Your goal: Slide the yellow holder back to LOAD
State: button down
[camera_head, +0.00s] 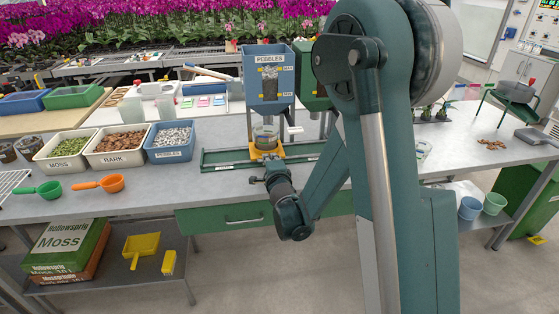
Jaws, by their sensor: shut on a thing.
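The yellow holder (278,149) sits on a green rail (215,161) that runs left to right on the bench. It stands under the blue PEBBLES hopper (268,98) and carries a clear cup (265,133). My gripper (264,168) is at the front of the holder and shut on it; the fingers are small and the exact grip is hard to see. A pale label (228,168) on the left part of the rail is too small to read. My arm hides the rail's right end.
A second, green hopper (314,90) stands to the right, partly behind my arm. Tubs of moss (63,165), bark (113,161) and pebbles (168,156) stand left of the rail. Green (49,187) and orange (111,182) scoops lie in front of them. The rail's left part is clear.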

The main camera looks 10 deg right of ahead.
jog(key=a, duration=1.9)
jog(key=shift+a, duration=0.15)
jog(key=shift+a, duration=0.1)
jog(key=c, duration=2.6)
grip_release()
jog(key=shift+a, duration=0.1)
jog(key=shift+o, duration=0.4)
jog(key=shift+s, duration=0.1)
jog(key=shift+s+d, duration=0.1)
jog(key=shift+d, duration=0.1)
jog(key=v, duration=1.1)
jog(key=shift+s+r, duration=0.1)
jog(key=shift+s, duration=0.2)
